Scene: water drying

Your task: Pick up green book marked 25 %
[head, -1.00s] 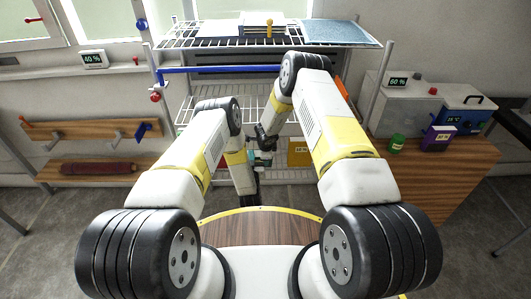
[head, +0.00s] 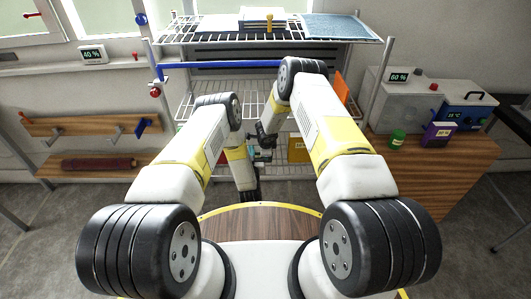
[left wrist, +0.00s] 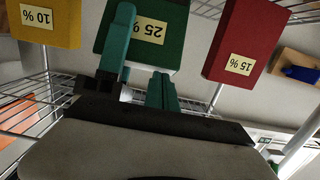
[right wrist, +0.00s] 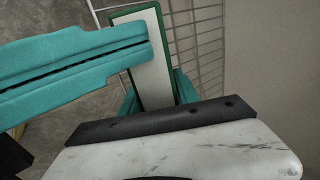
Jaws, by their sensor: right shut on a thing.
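The green book marked 25 % (left wrist: 160,55) hangs at the top middle of the left wrist view, its label upside down. My left gripper (left wrist: 140,60) has its teal fingers apart; one lies in front of the cover, the other at the book's edge. In the right wrist view, the green book (right wrist: 150,75) shows its white page edge. My right gripper (right wrist: 157,98) is shut on it, a finger on each side. A large teal finger crosses in front of the book there. In the head view, my left gripper (head: 262,156) is small and the green book is hard to make out.
In the left wrist view, a yellow book marked 10 % (left wrist: 45,22) and a red book marked 15 % (left wrist: 238,40) flank the green one. Wire shelves (head: 205,103) surround the grippers. A wooden cabinet (head: 440,170) with devices stands at the right.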

